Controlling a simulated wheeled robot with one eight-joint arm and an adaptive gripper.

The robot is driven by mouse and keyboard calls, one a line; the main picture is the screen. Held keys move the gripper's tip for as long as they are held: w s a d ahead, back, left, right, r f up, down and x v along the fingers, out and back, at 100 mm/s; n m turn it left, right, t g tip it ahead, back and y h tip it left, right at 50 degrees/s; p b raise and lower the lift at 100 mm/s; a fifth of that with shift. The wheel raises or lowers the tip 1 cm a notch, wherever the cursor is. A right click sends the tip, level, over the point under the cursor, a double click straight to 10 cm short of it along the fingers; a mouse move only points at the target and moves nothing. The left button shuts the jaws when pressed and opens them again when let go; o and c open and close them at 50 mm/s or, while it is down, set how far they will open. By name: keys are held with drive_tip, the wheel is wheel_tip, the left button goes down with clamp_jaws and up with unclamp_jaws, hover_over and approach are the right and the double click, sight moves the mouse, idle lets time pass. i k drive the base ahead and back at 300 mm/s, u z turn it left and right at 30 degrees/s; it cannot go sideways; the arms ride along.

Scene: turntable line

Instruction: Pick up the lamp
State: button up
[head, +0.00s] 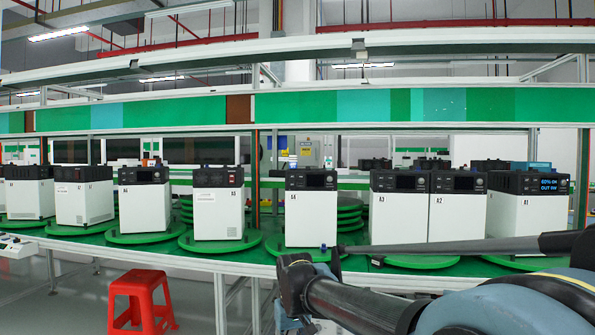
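I cannot make out a loose lamp on the table in the head view. The only lamps I can pick out are long white light fixtures overhead, one at the upper left (60,34) and one near the upper middle (363,66). My arm enters from the lower right and reaches left to a dark joint in front of the table edge. A thin dark bar runs from near that joint to the right across the table front. I cannot make out my gripper or its fingers.
White boxes with black tops stand on green turntables, including one labelled A5 (219,206) and one labelled A3 (398,212). The long green table (262,256) spans the view. A red stool (141,294) stands on the floor at the lower left.

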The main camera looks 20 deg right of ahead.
sight(293, 159)
drive_tip(key=z, duration=0.4)
drive_tip(key=i, duration=0.9)
drive_tip(key=z, duration=0.4)
